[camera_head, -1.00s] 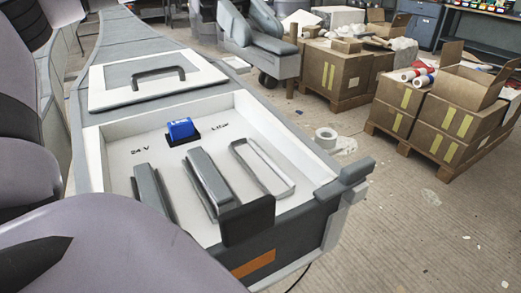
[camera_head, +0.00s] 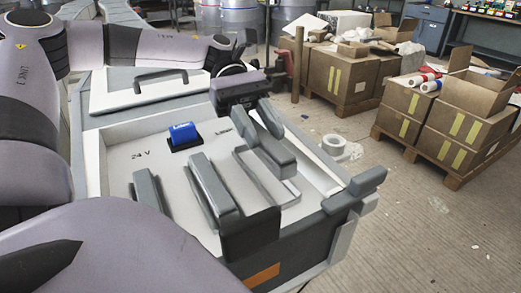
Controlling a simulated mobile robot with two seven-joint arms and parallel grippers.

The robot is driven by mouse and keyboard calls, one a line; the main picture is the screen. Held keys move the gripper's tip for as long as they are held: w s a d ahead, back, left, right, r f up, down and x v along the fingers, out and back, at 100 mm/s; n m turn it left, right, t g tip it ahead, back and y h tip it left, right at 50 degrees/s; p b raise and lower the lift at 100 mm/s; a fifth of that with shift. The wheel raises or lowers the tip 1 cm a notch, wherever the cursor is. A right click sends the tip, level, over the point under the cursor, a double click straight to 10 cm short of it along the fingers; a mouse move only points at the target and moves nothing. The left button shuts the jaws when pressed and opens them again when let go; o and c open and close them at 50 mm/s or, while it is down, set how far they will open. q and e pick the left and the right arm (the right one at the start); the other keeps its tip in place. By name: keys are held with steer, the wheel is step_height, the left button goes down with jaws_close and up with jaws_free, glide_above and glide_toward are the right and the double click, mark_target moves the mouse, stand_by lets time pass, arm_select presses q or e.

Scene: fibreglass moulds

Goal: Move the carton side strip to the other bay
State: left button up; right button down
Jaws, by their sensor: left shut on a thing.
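My left gripper (camera_head: 240,95) reaches over the right part of the white tray-like mould (camera_head: 100,170). It is shut on a grey strip (camera_head: 262,150) that hangs below it, tilted, above an empty rounded outline (camera_head: 242,165) on the mould floor. The exact contact between the fingers and the strip is hidden. Two other grey strips lie on the mould floor, one at the left (camera_head: 148,188) and one in the middle (camera_head: 210,185). My right gripper is not in view.
A blue block (camera_head: 182,132) sits by the "24 V" lettering. A white lid with a dark handle (camera_head: 160,75) lies behind. A black block (camera_head: 250,235) is at the mould's front. A white tape roll (camera_head: 334,145) lies there.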

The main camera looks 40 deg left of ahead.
mark_target(260, 150)
arm_select(q)
steer(key=shift+f, duration=2.4)
steer(key=o, duration=1.1)
steer(key=b+v, duration=0.1)
steer(key=v, duration=0.9)
steer(key=shift+w+a, duration=0.1)
steer(key=shift+a, duration=0.05)
steer(key=shift+b+v, duration=0.3)
steer(key=shift+v, duration=0.55)
